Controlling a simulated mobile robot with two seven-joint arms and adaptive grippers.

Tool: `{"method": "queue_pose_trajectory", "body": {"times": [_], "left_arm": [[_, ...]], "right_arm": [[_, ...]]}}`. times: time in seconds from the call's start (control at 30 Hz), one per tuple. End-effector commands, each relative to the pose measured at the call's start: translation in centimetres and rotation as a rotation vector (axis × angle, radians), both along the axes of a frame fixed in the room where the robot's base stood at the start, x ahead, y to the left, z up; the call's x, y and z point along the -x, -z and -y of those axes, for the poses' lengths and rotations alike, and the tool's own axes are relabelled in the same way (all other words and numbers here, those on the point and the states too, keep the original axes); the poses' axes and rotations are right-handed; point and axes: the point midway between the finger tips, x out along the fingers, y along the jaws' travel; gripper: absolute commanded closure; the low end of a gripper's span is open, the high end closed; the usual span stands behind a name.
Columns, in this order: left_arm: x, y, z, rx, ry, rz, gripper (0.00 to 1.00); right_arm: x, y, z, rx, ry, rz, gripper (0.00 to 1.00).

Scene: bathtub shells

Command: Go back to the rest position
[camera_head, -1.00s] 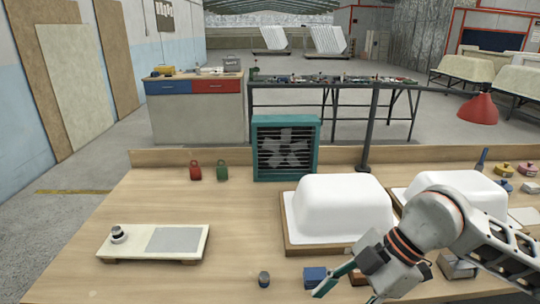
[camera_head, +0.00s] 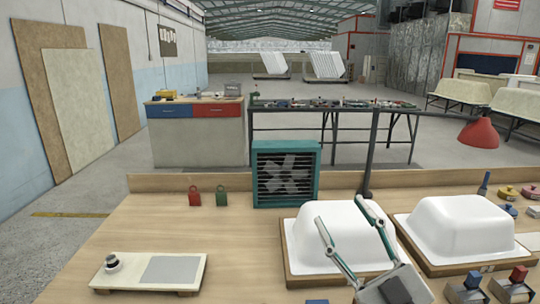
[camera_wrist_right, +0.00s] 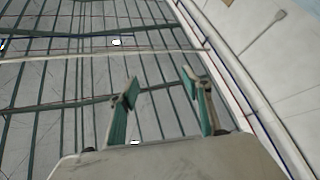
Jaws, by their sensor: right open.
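My right gripper (camera_head: 343,229) stands in front of the left white bathtub shell in the head view, its fingers pointing up and spread apart. It is open with nothing between the fingers. In the right wrist view, the same gripper (camera_wrist_right: 160,85) shows two separated fingers against the hall's ceiling. The left white shell (camera_head: 310,225) lies upside down on a wooden board and is partly hidden by the gripper. The right white shell (camera_head: 470,222) lies on its own board to the right. My left gripper is in neither view.
A pale board with a grey pad (camera_head: 172,271) lies front left. A red lamp (camera_head: 479,133) hangs at right. The table's left middle is clear.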

Motion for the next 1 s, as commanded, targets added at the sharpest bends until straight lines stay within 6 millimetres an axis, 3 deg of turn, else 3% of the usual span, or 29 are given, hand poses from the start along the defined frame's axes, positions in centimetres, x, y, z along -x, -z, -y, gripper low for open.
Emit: {"method": "queue_pose_trajectory", "body": {"times": [0.1, 0.23, 0.4, 0.5, 0.7, 1.0], "left_arm": [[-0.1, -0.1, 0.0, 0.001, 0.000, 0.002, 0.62], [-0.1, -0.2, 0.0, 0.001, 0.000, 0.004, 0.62], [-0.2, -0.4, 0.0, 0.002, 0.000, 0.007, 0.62], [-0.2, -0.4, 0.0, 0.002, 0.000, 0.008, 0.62], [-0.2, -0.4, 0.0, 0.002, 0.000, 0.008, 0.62], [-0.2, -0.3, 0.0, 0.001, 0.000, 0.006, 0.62]], "right_arm": [[-1.7, 5.5, 5.9, 0.012, 0.255, -0.182, 0.51], [-1.4, 12.6, 11.4, 0.092, 0.476, -0.406, 0.51], [2.3, 22.2, 17.0, 0.258, 0.664, -0.723, 0.51], [5.0, 26.2, 19.0, 0.355, 0.714, -0.873, 0.51], [9.6, 31.4, 21.1, 0.502, 0.746, -1.080, 0.51], [15.7, 36.0, 22.9, 0.673, 0.729, -1.302, 0.51]]}}
